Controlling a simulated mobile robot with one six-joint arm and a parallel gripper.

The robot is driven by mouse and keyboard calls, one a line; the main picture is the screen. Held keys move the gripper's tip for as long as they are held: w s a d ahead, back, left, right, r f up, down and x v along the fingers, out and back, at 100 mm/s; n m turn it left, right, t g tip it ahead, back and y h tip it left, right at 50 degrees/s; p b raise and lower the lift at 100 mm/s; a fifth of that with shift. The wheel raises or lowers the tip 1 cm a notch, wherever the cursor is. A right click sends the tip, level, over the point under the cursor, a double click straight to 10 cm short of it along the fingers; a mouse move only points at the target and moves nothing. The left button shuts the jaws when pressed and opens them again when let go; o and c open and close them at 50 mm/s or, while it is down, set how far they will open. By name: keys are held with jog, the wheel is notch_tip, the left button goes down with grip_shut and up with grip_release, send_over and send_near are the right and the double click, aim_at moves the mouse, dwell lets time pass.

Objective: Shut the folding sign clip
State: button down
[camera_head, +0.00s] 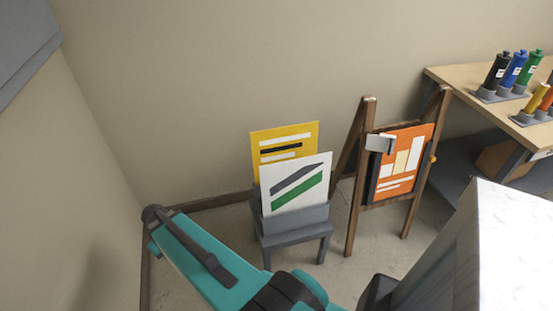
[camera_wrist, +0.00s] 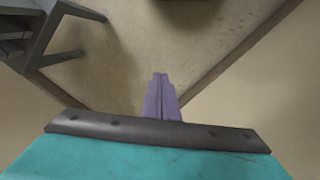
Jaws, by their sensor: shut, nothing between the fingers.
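A wooden easel (camera_head: 357,180) stands right of centre in the head view and bears an orange sign (camera_head: 405,150) with white bars. A pale grey flap (camera_head: 381,143), which looks like the folding sign clip, sticks out at the sign's upper left. A dark strip runs down the sign's left edge behind it. I cannot tell the flap's exact angle. My gripper's purple fingers (camera_wrist: 161,95) are together and empty in the wrist view, above bare floor near a wall corner. They are well left of the easel; the clip is out of the wrist view.
A grey stand (camera_head: 290,236) with yellow and white sign boards is between my arm and the easel; its legs (camera_wrist: 55,55) show in the wrist view. A wooden bench (camera_head: 465,80) with coloured bottles is at right. A white-topped block (camera_head: 515,245) fills the lower right.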

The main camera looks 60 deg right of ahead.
jog(key=s+a+f+g, duration=0.1)
jog(key=s+a+f, duration=0.3)
jog(key=s, duration=0.3)
jog(key=s+a+f+n+g, duration=0.1)
jog(key=s+a+f+g, duration=0.1)
jog(key=s+a+f, duration=0.3)
jog(key=s+a+f+n+g, duration=0.1)
jog(key=s+a+f, duration=0.3)
jog(key=s, duration=0.5)
jog(key=shift+s+a+f+g, duration=0.15)
jog(key=shift+s+a+g, duration=0.3)
jog(key=shift+a, duration=0.2)
